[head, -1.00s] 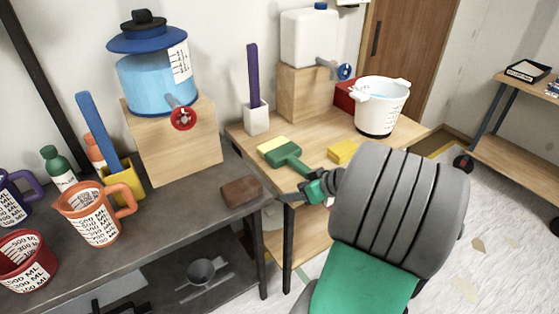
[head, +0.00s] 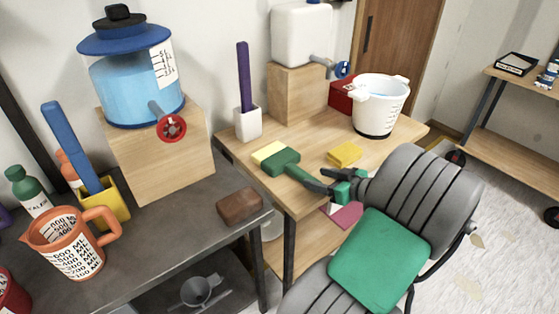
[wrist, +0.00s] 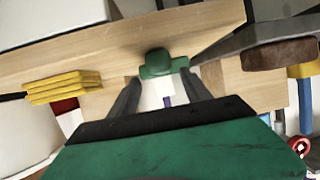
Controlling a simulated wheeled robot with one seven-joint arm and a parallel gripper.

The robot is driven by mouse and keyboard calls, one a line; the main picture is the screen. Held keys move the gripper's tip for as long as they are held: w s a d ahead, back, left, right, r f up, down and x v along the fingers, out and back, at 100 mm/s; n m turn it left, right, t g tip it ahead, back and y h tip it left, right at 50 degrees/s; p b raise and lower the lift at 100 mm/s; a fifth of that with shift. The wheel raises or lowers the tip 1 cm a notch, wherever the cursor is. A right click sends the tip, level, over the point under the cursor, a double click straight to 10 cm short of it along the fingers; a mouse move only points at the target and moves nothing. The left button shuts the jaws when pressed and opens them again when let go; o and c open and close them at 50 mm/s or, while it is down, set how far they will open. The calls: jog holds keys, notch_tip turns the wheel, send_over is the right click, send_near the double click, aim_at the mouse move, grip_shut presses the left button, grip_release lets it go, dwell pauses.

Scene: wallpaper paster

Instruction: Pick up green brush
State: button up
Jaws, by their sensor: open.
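The green brush (head: 281,161), with pale yellow bristles, lies on the wooden table (head: 310,140) with its handle toward the table's front edge. My gripper (head: 318,181) is open at the handle end, its dark fingers reaching toward the brush from the right. In the wrist view the brush (wrist: 158,60) shows end-on, just beyond and between the open fingertips (wrist: 160,88). I cannot tell whether the handle is between the fingers or touches them.
A yellow sponge (head: 345,154) lies close behind my gripper, with a white bucket (head: 380,112) beyond. A white holder (head: 248,124) with a purple-handled tool stands behind the brush. A brown block (head: 239,205) lies on the grey table at left.

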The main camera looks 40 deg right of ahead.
aim_at(305, 174)
jog(key=x, duration=0.5)
jog(key=shift+w+a, duration=0.4)
jog(key=shift+w+f, duration=0.1)
jog(key=shift+w, duration=0.25)
jog(key=shift+c, duration=0.4)
grip_shut()
